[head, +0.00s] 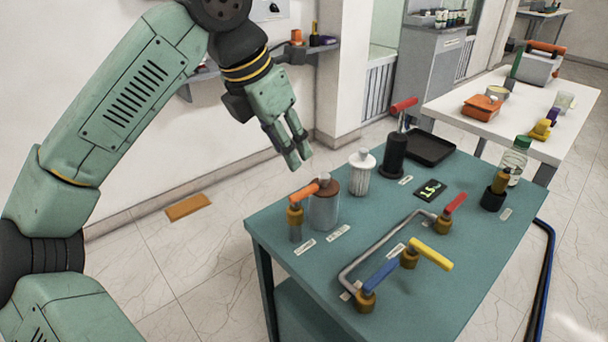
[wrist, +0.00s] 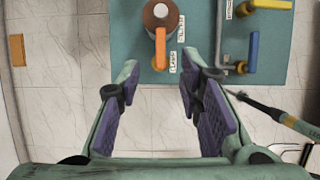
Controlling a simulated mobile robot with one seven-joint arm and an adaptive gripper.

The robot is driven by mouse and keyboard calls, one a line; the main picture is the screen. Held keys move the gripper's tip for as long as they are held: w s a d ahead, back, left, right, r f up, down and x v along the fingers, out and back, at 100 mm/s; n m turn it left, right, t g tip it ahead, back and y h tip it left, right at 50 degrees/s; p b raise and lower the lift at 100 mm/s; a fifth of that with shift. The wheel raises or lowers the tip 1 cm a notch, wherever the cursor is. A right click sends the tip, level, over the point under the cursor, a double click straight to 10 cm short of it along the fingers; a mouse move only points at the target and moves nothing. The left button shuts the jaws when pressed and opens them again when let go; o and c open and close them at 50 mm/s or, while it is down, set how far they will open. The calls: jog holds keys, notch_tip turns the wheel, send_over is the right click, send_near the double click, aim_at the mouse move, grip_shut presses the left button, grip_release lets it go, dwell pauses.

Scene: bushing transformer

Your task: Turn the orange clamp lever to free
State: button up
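The orange clamp lever (head: 305,191) sits on a brass fitting (head: 295,216) at the near left of the teal table. It slants up towards the brown lid of a grey canister (head: 323,208).
The teal table (head: 285,240) also holds a white ribbed insulator (head: 360,175), a black post with a red handle (head: 396,145), and a bent pipe with blue (head: 380,274), yellow (head: 431,253) and red (head: 455,203) levers.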

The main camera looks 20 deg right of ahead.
aim_at(308, 188)
jog(key=p+x, duration=0.2)
jog(key=x, duration=0.8)
jog(key=shift+d+f, duration=0.1)
jog(key=shift+f, duration=0.1)
grip_shut()
